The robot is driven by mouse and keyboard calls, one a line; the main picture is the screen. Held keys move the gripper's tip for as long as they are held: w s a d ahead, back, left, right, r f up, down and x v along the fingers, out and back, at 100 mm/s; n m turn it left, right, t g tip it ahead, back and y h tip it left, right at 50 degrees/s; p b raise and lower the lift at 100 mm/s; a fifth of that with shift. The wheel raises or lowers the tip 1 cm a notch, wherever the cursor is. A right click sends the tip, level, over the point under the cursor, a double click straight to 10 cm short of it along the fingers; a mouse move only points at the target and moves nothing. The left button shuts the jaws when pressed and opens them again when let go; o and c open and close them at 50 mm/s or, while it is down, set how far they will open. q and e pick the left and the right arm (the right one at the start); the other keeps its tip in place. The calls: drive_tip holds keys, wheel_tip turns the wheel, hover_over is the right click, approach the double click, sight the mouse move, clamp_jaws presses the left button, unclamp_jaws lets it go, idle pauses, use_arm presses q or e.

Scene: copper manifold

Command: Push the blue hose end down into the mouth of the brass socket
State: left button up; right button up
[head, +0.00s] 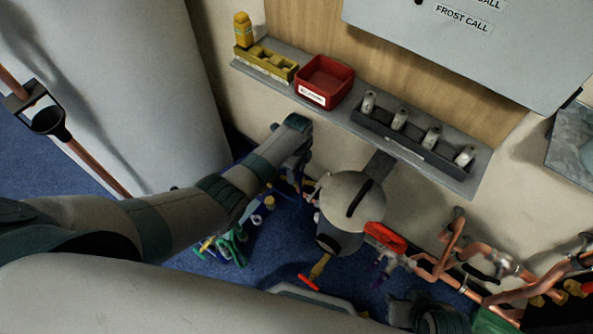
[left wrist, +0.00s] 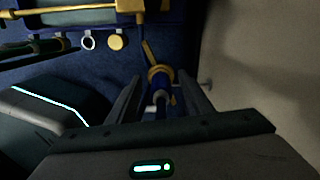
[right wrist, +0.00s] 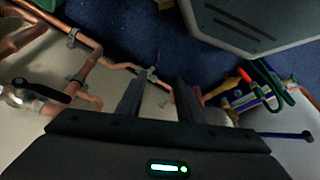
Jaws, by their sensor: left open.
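In the left wrist view, the brass socket (left wrist: 160,72) shows as a yellow ring just beyond my left fingertips. The blue hose end (left wrist: 161,102) stands in line with the ring, between the fingers. I cannot tell how deep it sits in the socket's mouth. My left gripper (left wrist: 162,85) is open, with a finger on either side of the hose. In the head view my left gripper (head: 297,172) is low by the wall, left of the grey rounded vessel, and hides the socket. My right gripper (right wrist: 160,90) is open and empty in the right wrist view.
The grey vessel (head: 352,205) with a black handle stands right of my left gripper. A wall shelf (head: 460,180) above holds a red bin (head: 325,80) and a yellow block (head: 265,62). Copper pipes (head: 450,270) run at lower right. Coloured tools lie on the blue floor.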

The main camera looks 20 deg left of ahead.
use_arm(q)
wheel_tip(320, 180, up, 6)
drive_tip(key=shift+f+p, duration=0.25)
drive_tip(key=shift+p, duration=0.55)
drive_tip(key=shift+r, duration=0.8)
use_arm(e)
drive_tip(key=f, duration=0.1)
drive_tip(key=d+f, duration=0.1)
drive_tip(key=f+g, duration=0.1)
drive_tip(key=shift+s+d+f, duration=0.15)
drive_tip(key=shift+s+d, duration=0.1)
